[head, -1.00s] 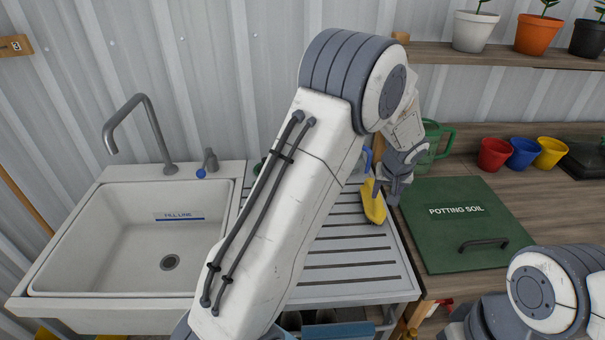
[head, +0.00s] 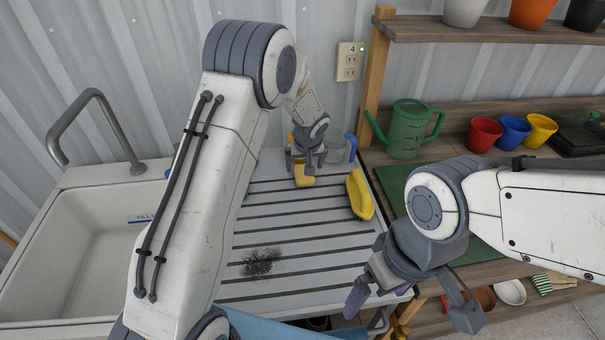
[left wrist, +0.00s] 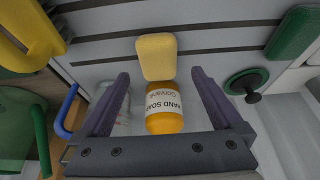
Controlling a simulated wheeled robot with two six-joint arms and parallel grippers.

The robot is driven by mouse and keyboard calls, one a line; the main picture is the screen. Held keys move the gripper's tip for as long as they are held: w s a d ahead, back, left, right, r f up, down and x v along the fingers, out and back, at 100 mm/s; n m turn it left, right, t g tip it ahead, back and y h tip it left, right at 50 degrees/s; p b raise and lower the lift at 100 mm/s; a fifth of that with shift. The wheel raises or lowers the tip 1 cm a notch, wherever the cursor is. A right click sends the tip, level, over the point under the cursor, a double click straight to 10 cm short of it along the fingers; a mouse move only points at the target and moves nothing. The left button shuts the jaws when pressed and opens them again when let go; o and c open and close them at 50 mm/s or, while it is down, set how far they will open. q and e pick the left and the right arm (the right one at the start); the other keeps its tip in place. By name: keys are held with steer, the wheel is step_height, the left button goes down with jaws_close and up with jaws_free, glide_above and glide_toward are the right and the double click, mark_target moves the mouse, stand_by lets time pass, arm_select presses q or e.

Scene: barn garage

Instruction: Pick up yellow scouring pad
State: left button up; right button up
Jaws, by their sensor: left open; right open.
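The yellow scouring pad (head: 304,177) lies on the slatted drainboard, just below my left gripper (head: 306,162) in the head view. In the left wrist view the pad (left wrist: 157,56) is a rounded yellow block just beyond the fingertips. My left gripper (left wrist: 160,76) is open there, its fingers apart and not around the pad. An amber hand soap bottle (left wrist: 164,112) shows between the fingers, nearer the palm. My right gripper (head: 410,310) is open and empty over the drainboard's front right corner.
A yellow scoop-like tool (head: 360,196) lies right of the pad; a clear cup with a blue handle (head: 340,148) stands behind. The drainboard (head: 325,245) has a dark smudge (head: 260,262). The sink (head: 90,235) is left, a green watering can (head: 406,130) right.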

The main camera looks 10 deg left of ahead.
arm_select(q)
steer(key=p+x, duration=0.1)
steer(key=x, duration=0.3)
steer(key=shift+w+d+p, duration=0.1)
steer(key=shift+d+p, duration=0.05)
steer(key=shift+p, duration=0.15)
steer(key=shift+w+f, duration=0.15)
steer(key=shift+f, duration=0.35)
steer(key=c, duration=1.3)
